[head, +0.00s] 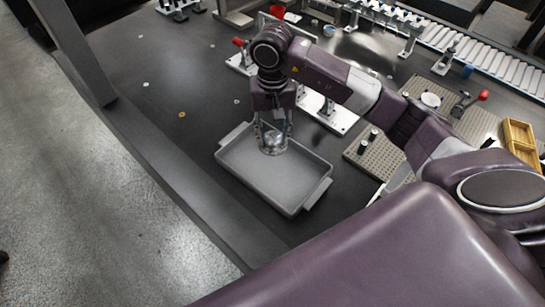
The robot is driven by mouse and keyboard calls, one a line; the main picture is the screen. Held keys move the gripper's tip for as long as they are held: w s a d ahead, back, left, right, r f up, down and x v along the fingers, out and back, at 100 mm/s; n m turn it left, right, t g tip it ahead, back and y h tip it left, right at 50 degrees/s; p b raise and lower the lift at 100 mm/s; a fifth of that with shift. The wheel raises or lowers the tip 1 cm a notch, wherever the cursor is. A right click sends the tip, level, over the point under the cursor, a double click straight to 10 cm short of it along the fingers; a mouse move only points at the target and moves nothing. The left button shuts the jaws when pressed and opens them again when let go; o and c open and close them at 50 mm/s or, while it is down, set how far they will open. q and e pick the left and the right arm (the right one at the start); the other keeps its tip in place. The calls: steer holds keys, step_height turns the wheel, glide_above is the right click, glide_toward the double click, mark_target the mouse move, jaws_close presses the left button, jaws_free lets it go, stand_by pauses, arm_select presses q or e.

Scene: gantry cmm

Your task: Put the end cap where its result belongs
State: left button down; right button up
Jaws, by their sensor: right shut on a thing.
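My right gripper (272,138) points down over the left part of a grey tray (290,195). Its fingers are shut on a small round metallic piece, which looks like the end cap (273,149). The end cap is low inside the tray's outline; I cannot tell whether it touches the tray floor. The fingers partly hide it. The rest of the tray is empty, and it has a handle at each end. My left gripper is not in view.
Perforated fixture plates (385,158) with clamps stand right of the tray. A wooden box (519,135) is at the far right, and a roller conveyor (490,62) runs along the back. The dark table is mostly clear left of the tray, except for small discs (182,114).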

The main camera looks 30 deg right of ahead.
step_height(320, 180, down, 6)
steer(key=shift+r+p, duration=0.15)
steer(key=shift+p, duration=0.15)
steer(key=shift+f, duration=0.9)
step_height(320, 180, down, 3)
steer(key=shift+f, duration=0.2)
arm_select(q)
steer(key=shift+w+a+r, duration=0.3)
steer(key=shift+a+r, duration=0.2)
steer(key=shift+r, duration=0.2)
arm_select(e)
steer(key=shift+w, duration=0.1)
steer(key=shift+f, duration=0.15)
steer(key=o, duration=1.3)
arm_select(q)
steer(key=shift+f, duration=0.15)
